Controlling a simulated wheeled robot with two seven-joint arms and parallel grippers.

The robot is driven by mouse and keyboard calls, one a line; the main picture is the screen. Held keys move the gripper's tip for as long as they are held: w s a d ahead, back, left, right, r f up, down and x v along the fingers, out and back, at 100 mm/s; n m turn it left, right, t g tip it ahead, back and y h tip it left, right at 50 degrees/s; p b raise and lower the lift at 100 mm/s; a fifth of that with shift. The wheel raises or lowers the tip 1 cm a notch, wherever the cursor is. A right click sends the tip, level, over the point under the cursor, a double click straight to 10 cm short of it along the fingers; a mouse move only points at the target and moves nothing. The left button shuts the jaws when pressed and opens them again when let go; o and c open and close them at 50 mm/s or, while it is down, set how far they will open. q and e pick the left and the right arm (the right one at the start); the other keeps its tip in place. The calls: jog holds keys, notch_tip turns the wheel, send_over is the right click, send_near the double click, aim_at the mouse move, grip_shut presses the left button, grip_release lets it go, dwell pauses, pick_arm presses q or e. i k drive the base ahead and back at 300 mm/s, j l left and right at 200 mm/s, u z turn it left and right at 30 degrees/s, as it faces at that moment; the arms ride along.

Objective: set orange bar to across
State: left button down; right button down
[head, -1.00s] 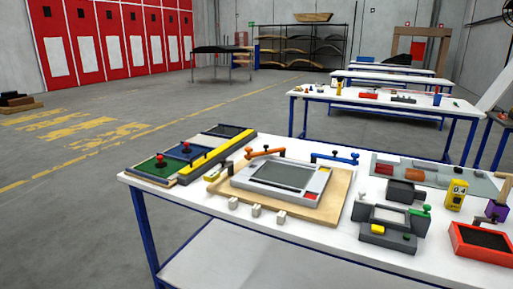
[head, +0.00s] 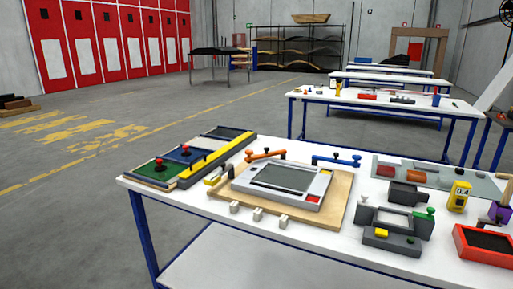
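The orange bar (head: 266,154) is in the head view, behind the grey framed panel (head: 290,177) on the wooden board (head: 327,208). It is a slim bar with small dark knobs, lying along the panel's back edge and a little past its left back corner. A similar blue bar (head: 336,161) lies to its right. Neither of my grippers shows in the view.
The white table (head: 210,205) also holds a tray with green and blue pads and red knobs (head: 159,171), a yellow bar (head: 215,156), small white blocks (head: 258,214), a grey fixture (head: 392,238), a yellow gauge (head: 458,195) and a red bin (head: 484,245). More tables stand behind.

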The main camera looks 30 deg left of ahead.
aim_at(281, 152)
jog(key=i+j, duration=0.15)
jog(key=j, duration=0.45)
jog(key=i+j+z, duration=0.15)
jog(key=j, duration=0.5)
jog(key=i+j, duration=0.2)
jog(key=j, duration=0.4)
jog(key=i+j+z, duration=0.15)
jog(key=j, duration=0.5)
jog(key=i+j, duration=0.1)
jog(key=j, duration=0.55)
jog(key=i+j+z, duration=0.1)
jog(key=j, duration=0.55)
jog(key=i+j+z, duration=0.1)
jog(key=j, duration=0.55)
